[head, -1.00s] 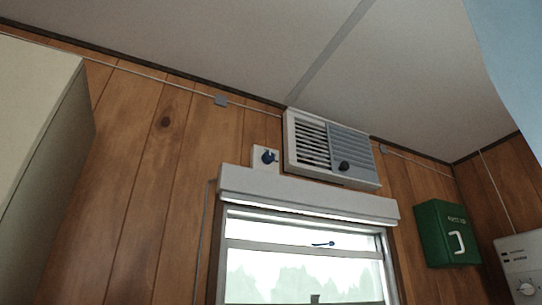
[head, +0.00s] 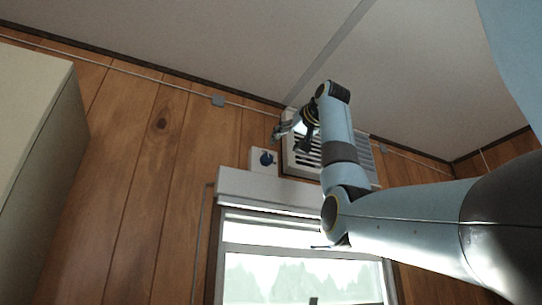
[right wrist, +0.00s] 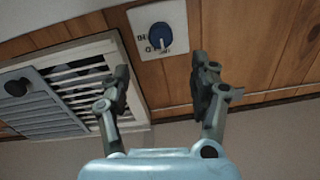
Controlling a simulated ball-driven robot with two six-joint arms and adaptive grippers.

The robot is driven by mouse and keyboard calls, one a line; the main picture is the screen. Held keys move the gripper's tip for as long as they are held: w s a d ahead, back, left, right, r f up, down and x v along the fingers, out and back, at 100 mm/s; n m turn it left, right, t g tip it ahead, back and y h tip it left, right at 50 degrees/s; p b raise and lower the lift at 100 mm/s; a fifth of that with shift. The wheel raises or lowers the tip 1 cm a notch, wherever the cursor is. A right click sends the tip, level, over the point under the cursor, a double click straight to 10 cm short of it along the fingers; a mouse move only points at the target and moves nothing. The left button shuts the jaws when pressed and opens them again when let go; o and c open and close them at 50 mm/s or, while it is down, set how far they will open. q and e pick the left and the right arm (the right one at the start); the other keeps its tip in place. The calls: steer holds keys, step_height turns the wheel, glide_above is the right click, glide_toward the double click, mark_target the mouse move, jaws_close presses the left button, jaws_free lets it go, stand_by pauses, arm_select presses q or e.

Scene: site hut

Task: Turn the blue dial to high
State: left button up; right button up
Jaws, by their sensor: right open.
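The blue dial (head: 266,158) sits on a small white plate on the wood wall, left of the air unit. In the right wrist view the dial (right wrist: 160,35) is near the top, with dark lettering around it on its plate (right wrist: 176,14). I cannot make out its setting for sure. My right gripper (head: 284,132) is up by the air unit, just above and right of the dial. In the right wrist view its two fingers (right wrist: 160,70) are apart with nothing between them, and the dial shows beyond their tips. My left gripper is out of view.
The louvred air unit (head: 302,161), with a black knob (right wrist: 17,87), is close beside the gripper. The window housing (head: 255,187) juts out below the dial. A tall pale cabinet (head: 35,120) stands at left. The ceiling is close above.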

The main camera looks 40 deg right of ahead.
mark_target(268, 158)
steer(key=p+x, duration=0.4)
steer(key=x, duration=0.5)
steer(key=shift+w+p, duration=0.2)
steer(key=shift+p, duration=0.1)
steer(key=shift+w+d+f, duration=0.1)
steer(key=shift+w+d, duration=0.05)
steer(key=shift+w, duration=0.55)
steer(key=c, duration=1.1)
steer(key=shift+c, duration=0.2)
